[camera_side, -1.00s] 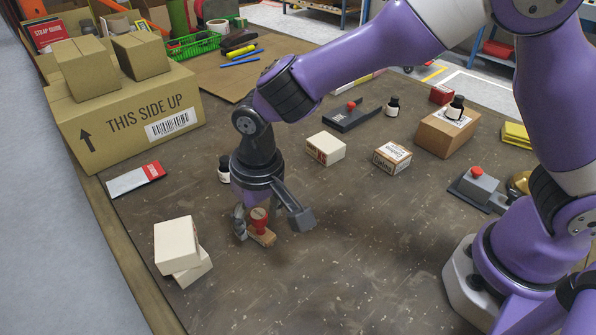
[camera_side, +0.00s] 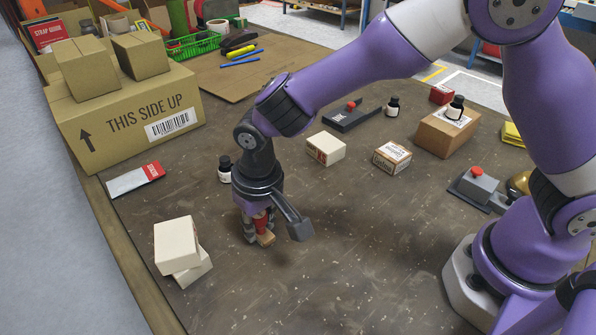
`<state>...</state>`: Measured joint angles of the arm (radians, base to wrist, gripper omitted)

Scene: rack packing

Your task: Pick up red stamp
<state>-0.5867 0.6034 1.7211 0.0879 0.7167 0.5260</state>
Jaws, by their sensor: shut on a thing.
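The red stamp (camera_side: 262,221) has a red handle and a wooden block base. It is at the left middle of the table, between my gripper's fingers. My gripper (camera_side: 257,225) points down and is shut on the stamp's red handle. The top of the handle is hidden by the gripper. The wooden base shows below the fingers, close to the table; I cannot tell whether it still touches.
Two stacked white boxes (camera_side: 177,247) stand left of the gripper. A dark bottle (camera_side: 225,169) is close behind it. A white box (camera_side: 325,149) and a brown box (camera_side: 392,157) lie further right.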

